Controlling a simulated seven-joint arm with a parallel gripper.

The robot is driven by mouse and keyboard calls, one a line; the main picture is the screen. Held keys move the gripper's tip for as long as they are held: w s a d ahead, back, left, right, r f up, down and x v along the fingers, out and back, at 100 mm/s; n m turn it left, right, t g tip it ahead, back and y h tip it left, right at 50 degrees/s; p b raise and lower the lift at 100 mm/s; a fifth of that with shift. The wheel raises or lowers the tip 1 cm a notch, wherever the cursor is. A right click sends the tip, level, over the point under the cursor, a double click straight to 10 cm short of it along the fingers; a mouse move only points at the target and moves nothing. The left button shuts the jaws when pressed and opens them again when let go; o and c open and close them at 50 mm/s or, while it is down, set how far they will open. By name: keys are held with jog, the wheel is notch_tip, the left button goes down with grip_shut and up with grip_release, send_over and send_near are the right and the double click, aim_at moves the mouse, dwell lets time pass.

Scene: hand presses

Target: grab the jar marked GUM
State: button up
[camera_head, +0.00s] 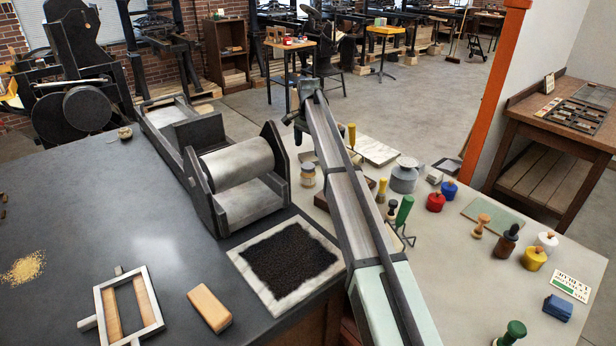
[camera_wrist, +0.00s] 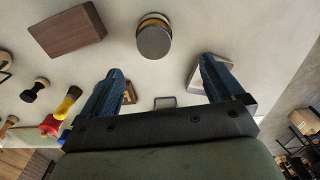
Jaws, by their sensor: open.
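A small jar with a grey lid and a yellowish label (camera_head: 308,174) stands on the pale right-hand table, left of my arm, in the head view; its lettering is too small to read. In the wrist view a grey-lidded jar (camera_wrist: 154,42) with yellowish sides appears at the top centre, seen from above. My gripper (camera_wrist: 160,80) is open, its two blue fingers spread wide with nothing held between them. The jar lies beyond the fingertips, roughly centred on the gap, and apart from them.
A dark wooden block (camera_wrist: 67,30) lies left of the jar in the wrist view. A yellow-handled brush (camera_wrist: 68,104) is near the left finger; a pale tray (camera_wrist: 196,76) is behind the right one. A roller press (camera_head: 237,163) stands left of the jar in the head view.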

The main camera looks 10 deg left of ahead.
aim_at(308, 177)
jog(key=m, duration=0.2)
jog(key=shift+s+d+m, duration=0.1)
jog(key=shift+s+m, duration=0.2)
jog(key=shift+f+m, duration=0.1)
jog(key=shift+m, duration=0.7)
notch_tip(308, 177, down, 14)
jog(key=shift+s+r, duration=0.15)
jog(key=shift+r, duration=0.05)
jog(key=shift+c, duration=0.2)
jog(key=c, duration=1.3)
jog(key=shift+o, duration=0.2)
